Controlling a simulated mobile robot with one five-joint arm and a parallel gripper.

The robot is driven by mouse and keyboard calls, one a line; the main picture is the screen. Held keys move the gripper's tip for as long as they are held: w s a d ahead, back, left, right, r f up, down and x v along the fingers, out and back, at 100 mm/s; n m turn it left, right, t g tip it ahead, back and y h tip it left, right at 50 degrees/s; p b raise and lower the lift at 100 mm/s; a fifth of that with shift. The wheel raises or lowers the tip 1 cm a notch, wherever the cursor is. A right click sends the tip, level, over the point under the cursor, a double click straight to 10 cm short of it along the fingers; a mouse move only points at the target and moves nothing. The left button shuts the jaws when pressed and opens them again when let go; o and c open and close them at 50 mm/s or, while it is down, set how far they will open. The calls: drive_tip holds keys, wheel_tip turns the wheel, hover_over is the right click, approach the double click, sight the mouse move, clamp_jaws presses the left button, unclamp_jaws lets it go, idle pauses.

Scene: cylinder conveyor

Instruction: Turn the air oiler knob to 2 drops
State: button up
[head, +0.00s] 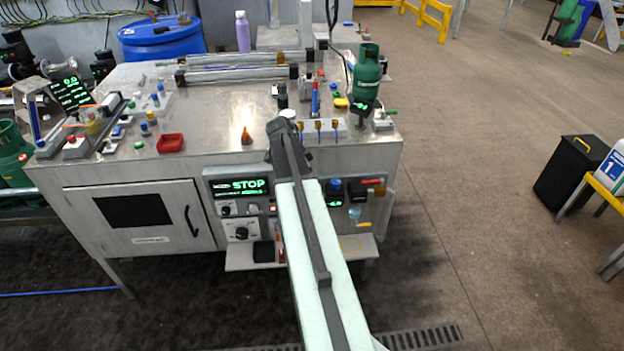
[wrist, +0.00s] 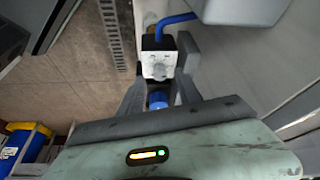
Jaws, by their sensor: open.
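My gripper (wrist: 162,78) is open in the wrist view, its two dark fingers spread. A small blue knob-like part (wrist: 157,99) shows between the fingers, close to the palm. A pale block with a dark edge (wrist: 159,65) lies just beyond it, between the fingertips, with a blue hose (wrist: 178,19) behind. I cannot tell whether the fingers touch either part. In the head view, a blue knob (head: 335,185) sits on a dark unit on the cabinet's front panel, right of my arm. I cannot tell if it is the oiler knob. No drop marking is readable. My fingers are not distinguishable there.
The cabinet front carries a STOP display (head: 249,185), a red-orange handle (head: 374,181) and a low shelf (head: 247,259). A green gas bottle (head: 367,72) stands on the top. Right of the cabinet, the floor is open up to a black bin (head: 570,172) and yellow stool (head: 606,190).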

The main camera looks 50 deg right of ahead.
drive_tip(key=p+v, duration=0.4)
drive_tip(key=v, duration=0.2)
drive_tip(key=shift+a+f, duration=0.1)
drive_tip(key=a+f+n+t+y, duration=0.1)
drive_tip(key=a+n+y, duration=0.1)
drive_tip(key=a+n, duration=0.9)
drive_tip(key=a+n+y, duration=0.2)
drive_tip(key=a+n, duration=1)
drive_tip(key=a, duration=2)
drive_tip(key=shift+w+f+t, duration=0.25)
drive_tip(key=shift+f+t, duration=0.15)
drive_tip(key=shift+a, duration=0.1)
drive_tip(key=shift+c, duration=0.5)
drive_tip(key=shift+a, duration=0.1)
